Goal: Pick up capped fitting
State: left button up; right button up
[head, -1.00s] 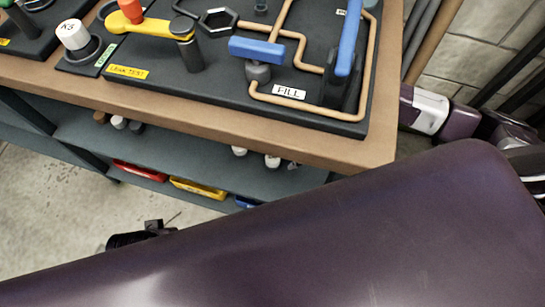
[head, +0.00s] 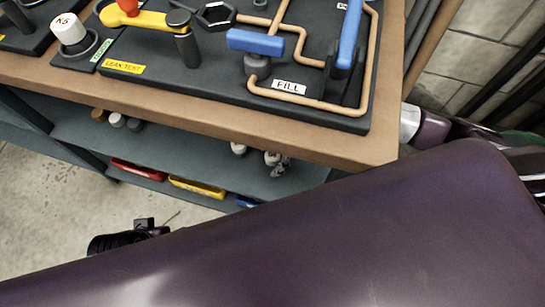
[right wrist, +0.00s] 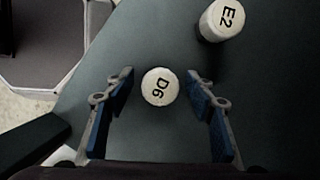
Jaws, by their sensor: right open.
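A white-capped fitting marked D6 (right wrist: 160,86) stands on the dark lower shelf in the right wrist view. My right gripper (right wrist: 161,75) is open, with its two blue-padded fingers on either side of the D6 cap and a visible gap on both sides. Whether the fingertips are level with the cap cannot be told. A second white-capped fitting, marked E2 (right wrist: 222,19), stands beyond to the upper right.
The lower shelf (head: 190,160) lies under the wooden worktop (head: 330,145), which overhangs it. Other small fittings (head: 117,120) stand further left on the shelf. Red (head: 137,168) and yellow (head: 197,187) trays sit below. The worktop carries a board with pipes and valves.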

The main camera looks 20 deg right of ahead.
jog(key=shift+c, duration=0.6)
jog(key=c, duration=1.1)
jog(key=shift+c, duration=0.2)
jog(key=shift+r, duration=0.2)
